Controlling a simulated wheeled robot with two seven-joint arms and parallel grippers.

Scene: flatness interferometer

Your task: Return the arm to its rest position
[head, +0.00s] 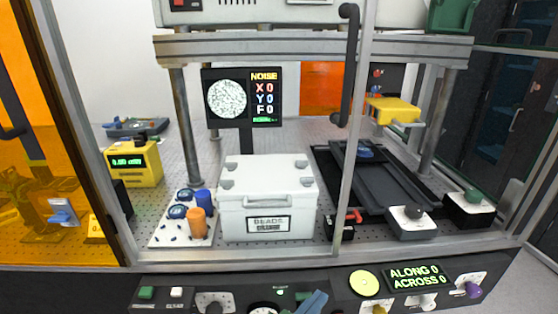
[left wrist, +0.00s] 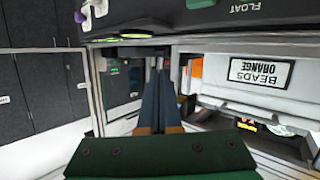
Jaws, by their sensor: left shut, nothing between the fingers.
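My left gripper (head: 311,302) shows as a small blue-grey piece at the bottom edge of the head view, in front of the control panel (head: 240,291). In the left wrist view its two dark blue fingers (left wrist: 159,85) are together with nothing between them. The green gripper body (left wrist: 160,158) fills the bottom of that view. The rest of the left arm is out of the head view. My right gripper is in neither view.
A white box labelled BEADS (head: 268,200) stands behind the front frame, and it shows upside down in the left wrist view (left wrist: 258,78). A black handle (head: 346,70) stands on the sash post. The panel carries knobs and a lit display (head: 415,275).

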